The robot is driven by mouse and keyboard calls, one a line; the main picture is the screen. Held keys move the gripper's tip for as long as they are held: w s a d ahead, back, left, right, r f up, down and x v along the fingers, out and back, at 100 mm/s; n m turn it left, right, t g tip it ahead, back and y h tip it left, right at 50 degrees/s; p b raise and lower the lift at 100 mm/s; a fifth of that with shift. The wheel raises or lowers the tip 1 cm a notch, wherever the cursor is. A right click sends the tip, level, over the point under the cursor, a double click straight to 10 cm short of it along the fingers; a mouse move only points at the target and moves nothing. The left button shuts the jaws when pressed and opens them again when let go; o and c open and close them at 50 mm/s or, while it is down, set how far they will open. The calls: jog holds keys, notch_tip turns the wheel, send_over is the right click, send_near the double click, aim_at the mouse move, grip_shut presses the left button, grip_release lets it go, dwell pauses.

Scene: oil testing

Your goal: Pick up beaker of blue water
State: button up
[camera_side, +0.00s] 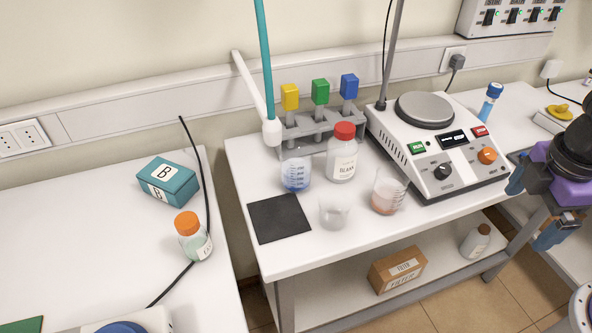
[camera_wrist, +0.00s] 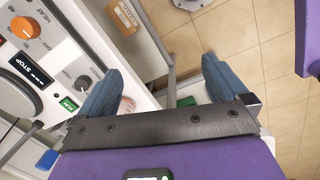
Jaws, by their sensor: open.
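The beaker of blue water (camera_side: 296,175) stands upright on the white table (camera_side: 262,253) in the side view, behind the black mat. It is clear glass with blue liquid low inside and blue markings. I do not make it out in the wrist view. My gripper (camera_side: 534,207) is at the far right of the side view, beyond the hotplate and well apart from the beaker. In the wrist view my gripper (camera_wrist: 161,72) has its two blue fingers spread wide, with nothing between them but lower shelf and floor below.
A red-capped bottle (camera_side: 342,153) stands just right of the blue beaker. An empty-looking beaker (camera_side: 334,211) and a beaker with reddish liquid (camera_side: 388,190) stand in front. The hotplate (camera_side: 430,140) lies between my gripper and them. The black mat (camera_side: 278,219) is bare.

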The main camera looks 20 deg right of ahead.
jog(key=w+a+n+t+h, duration=0.2)
jog(key=w+a+n+h, duration=0.2)
jog(key=w+a, duration=0.6)
jog(key=n+t+h, duration=0.5)
jog(key=n+t, duration=0.6)
jog(key=t, duration=0.1)
send_near(290, 169)
jog(key=x, duration=0.9)
jog(key=shift+w+d, duration=0.25)
jog(key=shift+w, duration=0.05)
jog(key=shift+x, duration=2.6)
jog(key=shift+s+r, duration=0.1)
jog(key=shift+r, duration=0.1)
jog(key=c, duration=1.2)
